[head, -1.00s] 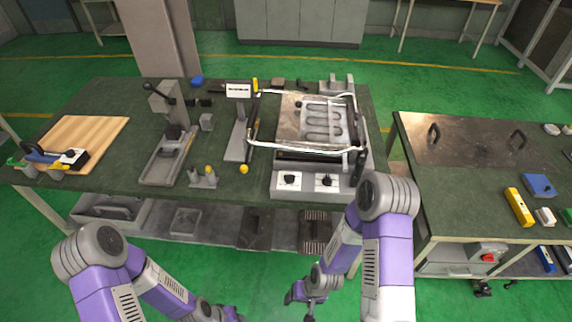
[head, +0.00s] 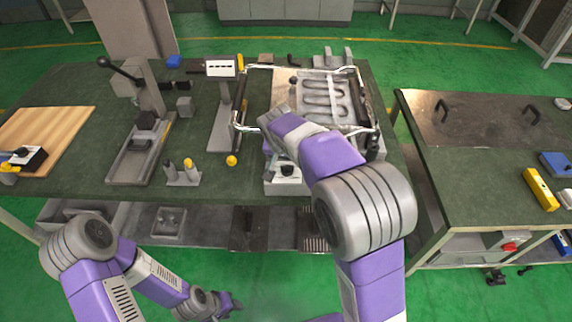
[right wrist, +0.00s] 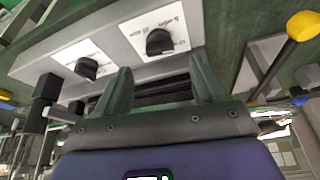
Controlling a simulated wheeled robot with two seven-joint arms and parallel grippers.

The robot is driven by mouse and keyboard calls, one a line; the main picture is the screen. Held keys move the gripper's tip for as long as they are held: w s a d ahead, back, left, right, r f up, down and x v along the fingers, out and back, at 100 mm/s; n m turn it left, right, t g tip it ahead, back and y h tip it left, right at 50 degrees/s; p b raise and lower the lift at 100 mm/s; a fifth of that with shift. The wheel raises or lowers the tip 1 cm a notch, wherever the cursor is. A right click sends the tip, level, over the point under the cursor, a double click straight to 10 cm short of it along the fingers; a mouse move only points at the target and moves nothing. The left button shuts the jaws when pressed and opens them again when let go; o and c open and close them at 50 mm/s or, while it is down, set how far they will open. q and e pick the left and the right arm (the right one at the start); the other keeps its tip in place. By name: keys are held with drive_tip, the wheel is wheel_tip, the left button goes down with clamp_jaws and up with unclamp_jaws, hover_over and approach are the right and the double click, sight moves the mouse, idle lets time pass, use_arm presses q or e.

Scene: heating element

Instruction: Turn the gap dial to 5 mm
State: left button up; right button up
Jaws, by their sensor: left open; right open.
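The front panel of the heating machine (head: 272,187) carries two black dials on white labels. In the head view the left dial (head: 287,170) shows beside my right arm; the other is hidden behind it. The right wrist view shows both dials, one (right wrist: 158,40) near the top centre and one (right wrist: 87,67) further left. Their print is too small to read surely, so I cannot tell which is the gap dial. My right gripper (right wrist: 162,78) is open and empty, its fingers just short of the panel. My left gripper (head: 230,305) is open, low in front of the bench.
The machine's wire-handled frame (head: 240,127) and heating coil plate (head: 325,95) lie behind the panel. A yellow-knobbed lever (head: 232,161) and a small stand with pegs (head: 183,174) are to the left. A side table (head: 470,150) stands right.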

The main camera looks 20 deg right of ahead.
sight(287, 166)
drive_tip(key=b+x, duration=0.1)
drive_tip(key=x, duration=0.4)
drive_tip(key=shift+f, duration=0.35)
drive_tip(key=c, duration=1.1)
drive_tip(key=shift+o, duration=0.2)
drive_tip(key=shift+d+n, duration=0.1)
drive_tip(key=shift+n, duration=0.3)
drive_tip(key=n+y+p, duration=0.1)
drive_tip(key=n+y, duration=0.1)
drive_tip(key=n, duration=0.2)
drive_tip(key=shift+d, duration=0.15)
drive_tip(key=n+y, duration=0.1)
drive_tip(key=n, duration=0.2)
drive_tip(key=n+y+p, duration=0.1)
drive_tip(key=n, duration=0.2)
drive_tip(key=shift+d, duration=0.1)
drive_tip(key=shift+p, duration=0.3)
